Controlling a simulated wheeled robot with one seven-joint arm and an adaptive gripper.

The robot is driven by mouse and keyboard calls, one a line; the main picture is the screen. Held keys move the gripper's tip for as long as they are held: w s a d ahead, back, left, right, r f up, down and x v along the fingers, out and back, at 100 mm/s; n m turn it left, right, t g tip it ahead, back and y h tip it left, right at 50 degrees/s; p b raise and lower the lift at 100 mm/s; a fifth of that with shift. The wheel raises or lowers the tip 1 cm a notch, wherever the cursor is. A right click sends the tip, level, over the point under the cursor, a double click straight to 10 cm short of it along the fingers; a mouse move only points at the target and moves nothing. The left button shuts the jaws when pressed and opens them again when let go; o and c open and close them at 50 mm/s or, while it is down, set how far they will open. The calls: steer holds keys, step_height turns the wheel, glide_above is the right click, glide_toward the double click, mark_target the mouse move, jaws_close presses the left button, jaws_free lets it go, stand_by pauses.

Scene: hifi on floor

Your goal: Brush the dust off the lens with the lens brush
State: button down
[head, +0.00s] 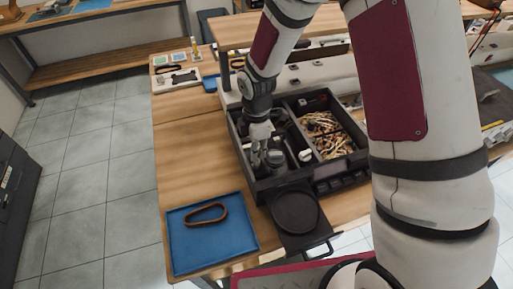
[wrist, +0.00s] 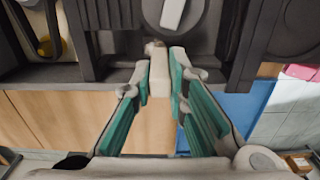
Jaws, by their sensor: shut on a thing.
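My gripper (head: 262,158) is low over the left compartment of a black divided case in the head view. In the wrist view its green-padded fingers (wrist: 160,75) are closed on a slim pale piece, apparently the lens brush (wrist: 158,82). Its lower part blends with the wood behind, and its tip is hard to make out. Just beyond the fingertips is a dark rounded thing (wrist: 200,35) with a pale oblong piece; I cannot tell whether it is the lens. No dust can be made out.
The black case (head: 318,187) has cables (head: 325,135) in its right compartment. A black round disc (head: 295,212) lies at its front. A blue mat (head: 185,256) with a brown loop (head: 206,214) lies front left. The wooden table (head: 190,150) is clear left of the case.

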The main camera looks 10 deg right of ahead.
steer(key=shift+w+a+b, duration=0.2)
steer(key=shift+w+b, duration=0.3)
steer(key=shift+w, duration=0.4)
steer(key=shift+s+r, duration=0.1)
steer(key=shift+r, duration=0.1)
stand_by(1.1)
steer(key=shift+f, duration=0.25)
stand_by(1.0)
steer(key=shift+s+d+p, duration=0.2)
steer(key=shift+s+p, duration=0.3)
steer(key=shift+s, duration=0.4)
steer(key=shift+w+r, duration=0.1)
steer(key=shift+r, duration=0.15)
stand_by(1.1)
steer(key=shift+f, duration=0.25)
stand_by(0.9)
steer(key=shift+w+a+b, duration=0.2)
steer(key=shift+w+b, duration=0.35)
steer(key=shift+w, duration=0.35)
